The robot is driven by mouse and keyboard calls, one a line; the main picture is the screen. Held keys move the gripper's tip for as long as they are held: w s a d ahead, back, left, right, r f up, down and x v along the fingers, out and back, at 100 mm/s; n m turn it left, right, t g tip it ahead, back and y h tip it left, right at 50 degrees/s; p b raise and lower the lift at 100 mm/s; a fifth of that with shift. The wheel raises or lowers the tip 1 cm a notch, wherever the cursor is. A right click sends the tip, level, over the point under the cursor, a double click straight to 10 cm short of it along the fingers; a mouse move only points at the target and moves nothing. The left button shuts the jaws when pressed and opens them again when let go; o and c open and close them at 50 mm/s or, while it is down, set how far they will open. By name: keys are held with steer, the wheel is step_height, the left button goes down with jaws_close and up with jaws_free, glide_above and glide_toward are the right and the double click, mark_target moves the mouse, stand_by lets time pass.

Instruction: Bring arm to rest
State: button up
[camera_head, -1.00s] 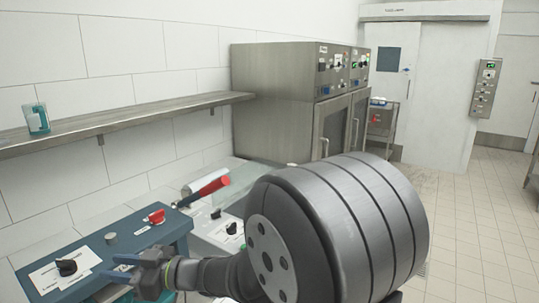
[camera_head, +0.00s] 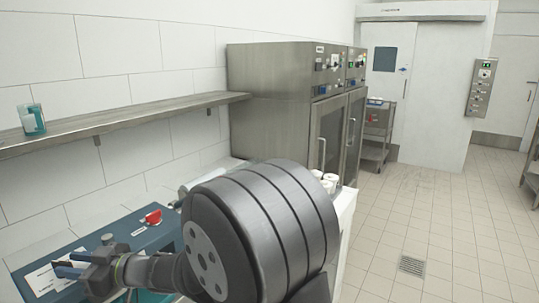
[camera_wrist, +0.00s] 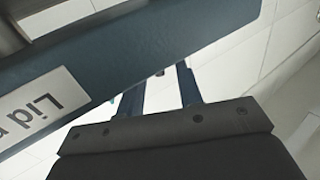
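My gripper (camera_head: 67,263) is at the lower left of the head view, over the top of a blue machine (camera_head: 116,236). Its two blue fingers are apart, and the wrist view shows nothing held between the fingertips (camera_wrist: 160,80). In the wrist view the blue machine (camera_wrist: 180,38) crosses the top, with a white label (camera_wrist: 42,112) on which "Lid" can be read upside down. I cannot tell whether the fingers touch the machine. The machine has a red knob (camera_head: 153,216). My arm hides much of the counter behind it.
A steel shelf (camera_head: 110,121) with a teal-and-clear container (camera_head: 32,119) runs along the wall. A steel cabinet (camera_head: 270,100) stands at the back. White cups (camera_head: 328,178) stand on the counter beside my arm. The tiled floor (camera_head: 440,220) at right is open.

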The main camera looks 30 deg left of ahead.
mark_target(60, 262)
steer(key=x, duration=0.3)
steer(key=shift+s+a+f, duration=0.1)
steer(key=shift+s+a, duration=0.15)
steer(key=shift+a+t, duration=0.1)
steer(key=shift+t, duration=0.2)
steer(key=shift+m+t+y, duration=0.4)
steer(key=shift+m+t, duration=0.3)
steer(key=v, duration=1.8)
steer(key=w+a+r+m+t, duration=0.2)
steer(key=w+a+t, duration=0.3)
steer(key=w, duration=0.3)
steer(key=w+a+r+m+t, duration=0.2)
steer(key=w+a+r+t, duration=0.2)
steer(key=w, duration=0.5)
steer(key=shift+w+a+r+t, duration=0.25)
steer(key=shift+a+r+t, duration=0.25)
steer(key=shift+t, duration=0.4)
steer(key=shift+d+r, duration=0.1)
